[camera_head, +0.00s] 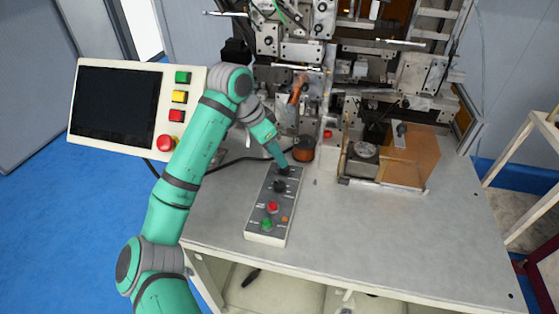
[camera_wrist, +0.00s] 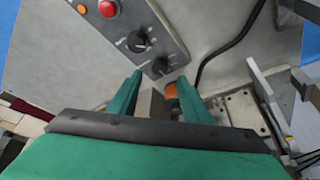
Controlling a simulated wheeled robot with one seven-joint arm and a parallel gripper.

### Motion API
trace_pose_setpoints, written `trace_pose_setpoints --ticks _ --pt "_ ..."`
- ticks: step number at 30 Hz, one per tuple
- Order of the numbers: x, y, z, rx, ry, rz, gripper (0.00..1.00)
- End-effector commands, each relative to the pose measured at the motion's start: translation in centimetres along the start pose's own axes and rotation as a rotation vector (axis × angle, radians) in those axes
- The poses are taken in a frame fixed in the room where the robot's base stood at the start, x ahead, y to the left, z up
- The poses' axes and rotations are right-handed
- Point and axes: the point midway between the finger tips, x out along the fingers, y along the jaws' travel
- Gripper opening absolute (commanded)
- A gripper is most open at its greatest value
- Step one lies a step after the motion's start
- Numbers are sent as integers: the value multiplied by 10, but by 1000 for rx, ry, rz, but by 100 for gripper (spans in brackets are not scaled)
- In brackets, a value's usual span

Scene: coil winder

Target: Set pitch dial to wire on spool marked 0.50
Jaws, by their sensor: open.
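The grey control box (camera_head: 257,222) lies on the table with two black dials, a far one (camera_head: 285,171) and a nearer one (camera_head: 279,187). Both show in the wrist view, the far dial (camera_wrist: 160,66) and the nearer dial (camera_wrist: 138,42). Their labels are too small to read, so I cannot tell which is the pitch dial. My gripper (camera_wrist: 159,78) is open, its fingertips close to the far dial; contact cannot be told. A copper-coloured wire spool (camera_head: 303,150) stands just right of it, partly hidden in the wrist view (camera_wrist: 171,90). No 0.50 mark is legible.
The box also has a red button (camera_head: 272,207), a green button (camera_head: 267,224) and an orange lamp (camera_head: 285,219). The winding machine (camera_head: 300,50) stands behind. A screen panel (camera_head: 115,105) is at left. The table's right front (camera_head: 400,235) is clear.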

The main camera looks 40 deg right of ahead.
Motion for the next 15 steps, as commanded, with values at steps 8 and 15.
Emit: trace_pose_setpoints --ticks 8,15 --pt "-38 0 0 0 0 -1 45" --pt "-45 0 0 0 -1 0 45"
